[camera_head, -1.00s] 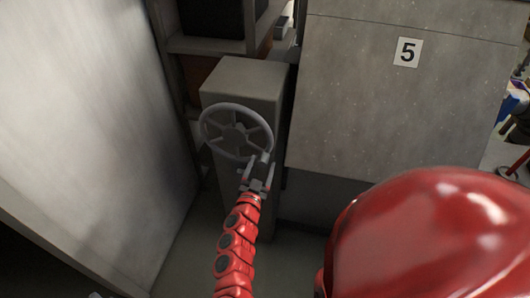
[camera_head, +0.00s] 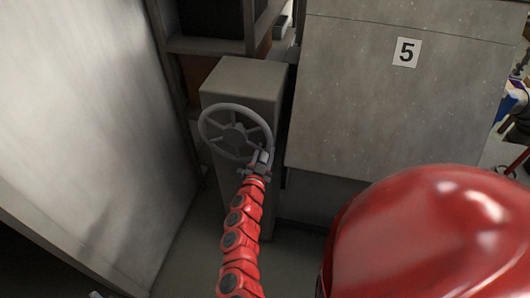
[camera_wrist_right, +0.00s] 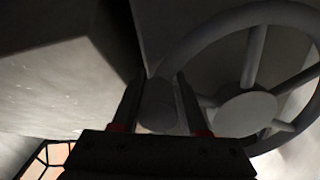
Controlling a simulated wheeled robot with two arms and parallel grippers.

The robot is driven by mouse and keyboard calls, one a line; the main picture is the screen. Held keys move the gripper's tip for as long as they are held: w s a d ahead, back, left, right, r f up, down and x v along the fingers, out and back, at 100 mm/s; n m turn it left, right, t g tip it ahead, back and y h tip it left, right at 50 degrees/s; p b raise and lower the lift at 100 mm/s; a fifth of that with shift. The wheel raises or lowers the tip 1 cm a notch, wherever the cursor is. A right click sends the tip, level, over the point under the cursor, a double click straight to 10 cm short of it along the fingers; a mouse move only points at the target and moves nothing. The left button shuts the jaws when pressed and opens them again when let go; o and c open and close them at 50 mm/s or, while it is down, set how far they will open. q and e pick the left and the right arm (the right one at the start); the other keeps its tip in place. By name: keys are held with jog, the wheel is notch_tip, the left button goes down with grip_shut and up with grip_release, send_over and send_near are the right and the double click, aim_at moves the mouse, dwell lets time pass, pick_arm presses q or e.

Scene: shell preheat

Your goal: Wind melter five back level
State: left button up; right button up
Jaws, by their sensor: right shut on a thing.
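A grey spoked handwheel (camera_head: 234,132) is mounted on a grey pedestal (camera_head: 243,77) beside the melter marked 5 (camera_head: 345,110). My right gripper (camera_head: 259,163) is at the lower right of the wheel's rim. In the right wrist view, the two fingers of my right gripper (camera_wrist_right: 160,92) stand on either side of the wheel's round knob (camera_wrist_right: 158,108), shut on it. The wheel's hub and spokes (camera_wrist_right: 245,105) show to the right there. My left gripper is not in view.
A pale wall panel (camera_head: 95,110) stands close on the left. A dark shelf frame (camera_head: 205,45) is behind the pedestal. The floor (camera_head: 190,245) around my red forearm is clear. My red body part covers the lower right.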

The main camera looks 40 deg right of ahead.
jog(key=shift+s+f, duration=0.1)
grip_shut()
jog(key=shift+s+f, duration=0.1)
jog(key=shift+f, duration=0.05)
dwell(0.7)
jog(key=shift+d, duration=0.1)
jog(key=shift+r+p, duration=0.3)
jog(key=shift+p, duration=0.1)
